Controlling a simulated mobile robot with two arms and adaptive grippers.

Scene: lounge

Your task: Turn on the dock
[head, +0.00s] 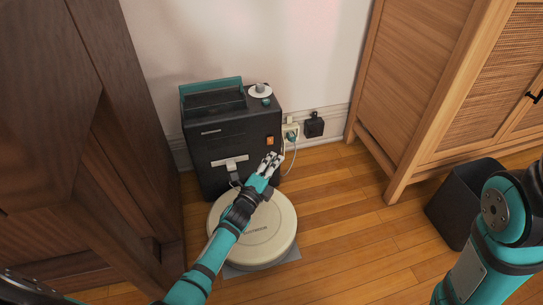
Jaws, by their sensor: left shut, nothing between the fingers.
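The dock (232,140) is a black box with a teal handle on top, standing upright against the wall. A small orange switch (270,141) sits on the right side of its front face. My left gripper (275,158) is shut and empty, just below the switch; I cannot tell whether it touches the dock. A round cream robot vacuum (268,238) lies on the floor in front of the dock, partly hidden by my left arm. My right arm shows at the lower right, but its gripper is out of the picture.
A wooden cabinet (420,80) and a dark bin (459,205) stand at the right. Dark wooden furniture (85,130) closes the left.

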